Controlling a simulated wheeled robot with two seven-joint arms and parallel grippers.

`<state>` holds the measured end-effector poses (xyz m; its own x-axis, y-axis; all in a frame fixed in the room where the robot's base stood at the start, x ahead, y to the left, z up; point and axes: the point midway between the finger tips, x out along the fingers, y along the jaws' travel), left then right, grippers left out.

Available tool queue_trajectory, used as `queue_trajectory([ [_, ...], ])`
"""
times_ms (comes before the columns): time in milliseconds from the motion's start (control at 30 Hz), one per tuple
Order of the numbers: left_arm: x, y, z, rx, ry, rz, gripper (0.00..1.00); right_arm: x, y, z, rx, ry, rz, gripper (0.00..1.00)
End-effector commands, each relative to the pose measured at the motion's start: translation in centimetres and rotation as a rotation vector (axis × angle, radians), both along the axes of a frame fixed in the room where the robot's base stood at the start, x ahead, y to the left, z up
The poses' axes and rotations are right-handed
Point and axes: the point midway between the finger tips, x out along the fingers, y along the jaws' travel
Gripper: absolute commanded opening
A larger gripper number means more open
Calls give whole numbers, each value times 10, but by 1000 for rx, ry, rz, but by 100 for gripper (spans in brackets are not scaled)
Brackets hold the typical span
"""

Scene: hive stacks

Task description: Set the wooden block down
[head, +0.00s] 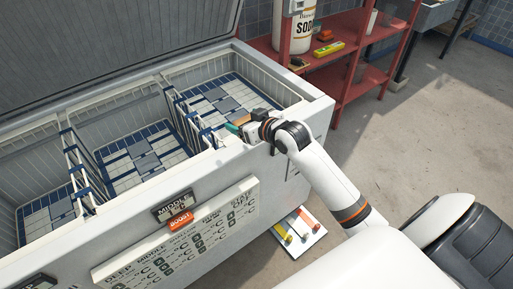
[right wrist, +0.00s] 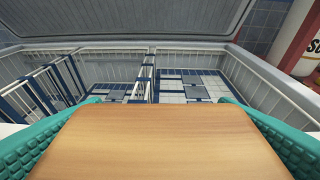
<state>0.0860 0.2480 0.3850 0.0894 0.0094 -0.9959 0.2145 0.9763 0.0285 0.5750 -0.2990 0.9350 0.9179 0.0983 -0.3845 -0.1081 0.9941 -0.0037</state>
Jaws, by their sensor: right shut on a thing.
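The wooden block (right wrist: 165,145) fills the lower middle of the right wrist view, flat and light brown with rounded corners. The teal fingers of my right gripper (head: 238,123) are shut on it from both sides. In the head view this gripper is at the front rim of the open chest freezer (head: 318,95), near its right compartment. The block is mostly hidden there by the gripper, and I cannot tell whether it touches the rim. My left gripper is out of view.
The freezer holds white wire baskets (head: 135,150) with blue trim, split by upright dividers. Its grey lid (head: 110,35) stands open behind. A red shelf (head: 350,75) with a white soda container (head: 297,30) stands right. A white card with coloured items (head: 297,234) lies on the floor.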

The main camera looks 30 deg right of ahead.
Motion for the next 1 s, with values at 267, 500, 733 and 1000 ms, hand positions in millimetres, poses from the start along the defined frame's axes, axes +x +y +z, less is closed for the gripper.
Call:
queue_trajectory([
  [267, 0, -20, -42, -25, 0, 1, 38, 40, -73, 10, 0, -2, -29, 57],
  [500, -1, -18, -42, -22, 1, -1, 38, 41, -77, -27, 5, 4, -31, 57],
  [733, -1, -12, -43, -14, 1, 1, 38, 41, -76, -49, 2, 1, -30, 57],
  [1000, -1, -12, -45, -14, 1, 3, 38, 41, -76, -83, 2, 1, -30, 57],
])
